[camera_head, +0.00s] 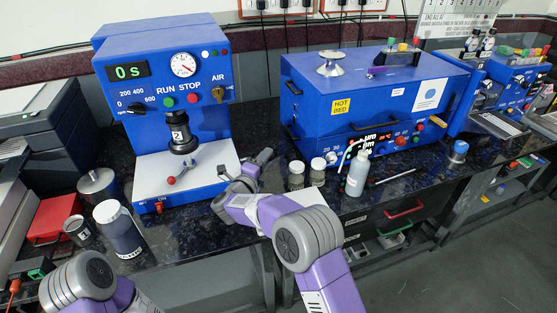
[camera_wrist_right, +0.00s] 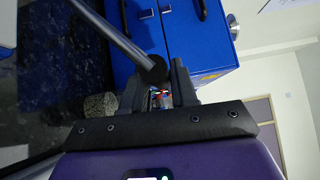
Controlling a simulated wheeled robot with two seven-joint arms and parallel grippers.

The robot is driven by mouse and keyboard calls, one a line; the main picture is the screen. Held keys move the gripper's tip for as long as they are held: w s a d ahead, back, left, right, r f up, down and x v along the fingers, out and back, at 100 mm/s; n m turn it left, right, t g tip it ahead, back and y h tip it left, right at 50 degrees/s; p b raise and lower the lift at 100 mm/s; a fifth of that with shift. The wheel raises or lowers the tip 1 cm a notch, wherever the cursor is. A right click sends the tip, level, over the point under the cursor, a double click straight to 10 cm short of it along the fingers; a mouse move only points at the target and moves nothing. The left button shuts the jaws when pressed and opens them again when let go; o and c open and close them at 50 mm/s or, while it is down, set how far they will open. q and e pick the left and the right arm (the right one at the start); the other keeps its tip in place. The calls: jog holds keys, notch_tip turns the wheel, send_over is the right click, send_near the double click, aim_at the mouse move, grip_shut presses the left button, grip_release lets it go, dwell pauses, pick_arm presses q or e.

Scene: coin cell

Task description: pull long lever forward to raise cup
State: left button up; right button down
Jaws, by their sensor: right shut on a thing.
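The blue machine (camera_head: 150,95) with a dial, a "0 s" display and a white base stands at the left back. A black cylindrical part (camera_head: 183,138) marked "2" hangs under its head, above the base; I cannot tell whether it is the cup. The long lever (camera_wrist_right: 112,35) shows in the right wrist view as a grey rod ending in a black knob (camera_wrist_right: 155,70). My right gripper (camera_wrist_right: 160,88) is shut on the knob end. In the head view my right gripper (camera_head: 250,168) is just right of the white base, and the lever there is hard to make out.
A short lever with a red ball (camera_head: 171,181) is on the white base. A dark bottle (camera_head: 118,228) and a metal pot (camera_head: 97,186) stand to the left. Small jars (camera_head: 317,172) and a squeeze bottle (camera_head: 357,172) stand right of my gripper, before the blue hot bed box (camera_head: 370,105).

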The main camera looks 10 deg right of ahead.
jog(key=shift+s+a+f, duration=0.1)
jog(key=shift+f, duration=0.5)
jog(key=c, duration=1.3)
grip_release()
jog(key=o, duration=0.3)
jog(key=shift+w+f, duration=0.1)
jog(key=shift+w, duration=0.1)
jog(key=shift+s+r, duration=0.1)
jog(key=shift+r, duration=0.1)
jog(key=shift+s+a, duration=0.1)
jog(key=shift+a, duration=0.05)
jog(key=p+v, duration=0.1)
jog(key=v, duration=0.6)
jog(key=shift+s+f, duration=0.15)
